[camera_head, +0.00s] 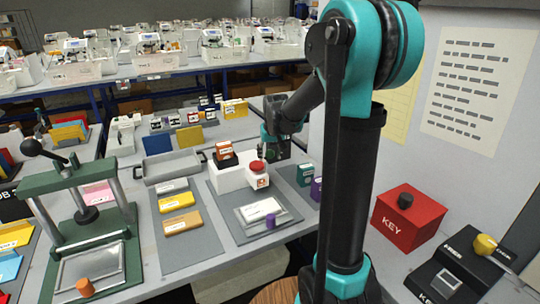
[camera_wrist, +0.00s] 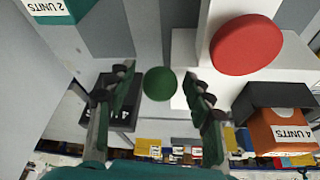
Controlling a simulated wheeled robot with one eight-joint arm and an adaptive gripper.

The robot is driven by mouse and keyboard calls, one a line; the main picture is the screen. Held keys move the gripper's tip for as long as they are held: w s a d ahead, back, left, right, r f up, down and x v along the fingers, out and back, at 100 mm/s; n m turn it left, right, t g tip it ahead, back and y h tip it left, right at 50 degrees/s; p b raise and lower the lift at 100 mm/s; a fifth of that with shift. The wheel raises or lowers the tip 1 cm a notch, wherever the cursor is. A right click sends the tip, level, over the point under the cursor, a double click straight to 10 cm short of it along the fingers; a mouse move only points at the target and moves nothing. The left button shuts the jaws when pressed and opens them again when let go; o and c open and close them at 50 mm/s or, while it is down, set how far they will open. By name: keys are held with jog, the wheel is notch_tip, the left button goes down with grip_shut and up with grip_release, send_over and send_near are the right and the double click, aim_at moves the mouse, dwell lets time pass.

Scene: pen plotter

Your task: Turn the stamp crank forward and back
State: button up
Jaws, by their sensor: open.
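A white machine (camera_head: 230,178) with a red round knob (camera_head: 257,167) stands at mid table in the head view. Its red knob also shows large in the wrist view (camera_wrist: 248,44). A green round knob (camera_wrist: 160,84) shows beside the machine's white body in the wrist view; it looks like the crank's handle, but the crank arm is not clear. My gripper (camera_head: 275,150) is just behind the red knob in the head view. In the wrist view, its two fingers are apart, one on each side of the green knob. I see no clear contact.
An orange block marked 4 UNITS (camera_wrist: 280,132) sits in a black holder on the machine. A teal block marked 2 UNITS (camera_wrist: 55,8) is nearby. A green press (camera_head: 85,220) stands left; a red KEY box (camera_head: 408,222) and black device with yellow knob (camera_head: 485,245) stand right.

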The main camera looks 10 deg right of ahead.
jog(key=shift+f, duration=0.1)
jog(key=shift+c, duration=0.5)
grip_shut()
jog(key=shift+w, duration=0.1)
